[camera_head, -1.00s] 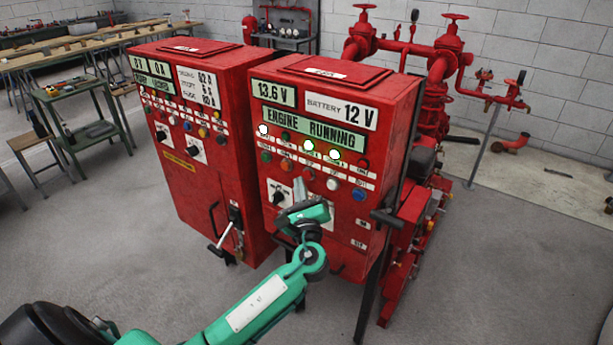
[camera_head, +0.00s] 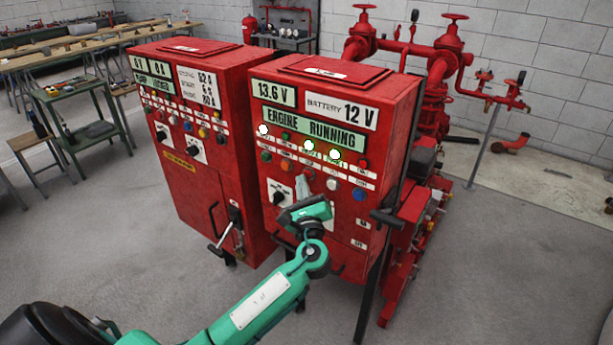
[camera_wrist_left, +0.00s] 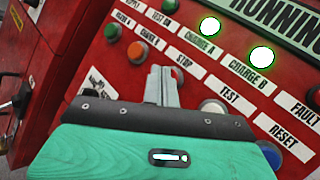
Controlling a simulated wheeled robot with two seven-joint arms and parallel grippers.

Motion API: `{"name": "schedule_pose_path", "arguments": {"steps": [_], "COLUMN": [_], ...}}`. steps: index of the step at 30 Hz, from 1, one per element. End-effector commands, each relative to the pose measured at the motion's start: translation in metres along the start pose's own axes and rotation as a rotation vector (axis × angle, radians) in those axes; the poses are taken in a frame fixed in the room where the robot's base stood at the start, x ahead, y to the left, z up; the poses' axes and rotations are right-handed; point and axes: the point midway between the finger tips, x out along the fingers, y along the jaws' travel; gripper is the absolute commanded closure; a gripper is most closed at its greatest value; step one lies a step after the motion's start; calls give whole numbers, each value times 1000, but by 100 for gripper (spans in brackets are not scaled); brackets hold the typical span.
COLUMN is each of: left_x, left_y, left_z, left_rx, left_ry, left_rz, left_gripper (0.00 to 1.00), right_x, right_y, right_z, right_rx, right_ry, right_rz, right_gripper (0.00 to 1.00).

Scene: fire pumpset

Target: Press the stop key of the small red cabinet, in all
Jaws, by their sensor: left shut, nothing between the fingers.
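The right red cabinet (camera_head: 330,240) has a lit display reading ENGINE RUNNING (camera_head: 314,131). A row of keys runs across its panel: green, orange, red, white and blue. The red key (camera_head: 308,172) shows just above my left fingertips in the head view. In the left wrist view the STOP label (camera_wrist_left: 182,62) is just beyond the fingers, which hide most of the key there. My left gripper (camera_head: 302,186) is shut and empty, its fingers pointing at the panel. I cannot tell whether the tips touch the key. My right gripper is not in view.
The white TEST key (camera_wrist_left: 213,105) and blue RESET key (camera_wrist_left: 270,153) lie right of the fingers, the orange key (camera_wrist_left: 136,50) left. Another red cabinet (camera_head: 195,150) stands left. Red pipework (camera_head: 440,80) stands behind. The floor in front is open.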

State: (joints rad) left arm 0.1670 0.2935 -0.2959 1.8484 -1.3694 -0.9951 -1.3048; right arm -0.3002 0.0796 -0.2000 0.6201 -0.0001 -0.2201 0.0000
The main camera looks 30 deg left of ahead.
Motion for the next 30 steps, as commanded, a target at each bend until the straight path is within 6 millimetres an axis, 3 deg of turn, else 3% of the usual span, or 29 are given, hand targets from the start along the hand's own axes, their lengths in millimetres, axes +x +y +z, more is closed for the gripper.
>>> {"name": "schedule_pose_path", "arguments": {"steps": [30], "left_x": [6], "left_y": [-4], "left_z": [-4], "left_rx": [0], "left_ry": [0], "left_rz": [0], "left_gripper": [100], "right_x": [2], "right_y": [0], "right_z": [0], "right_rx": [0], "right_ry": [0], "right_rz": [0], "right_gripper": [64]}}
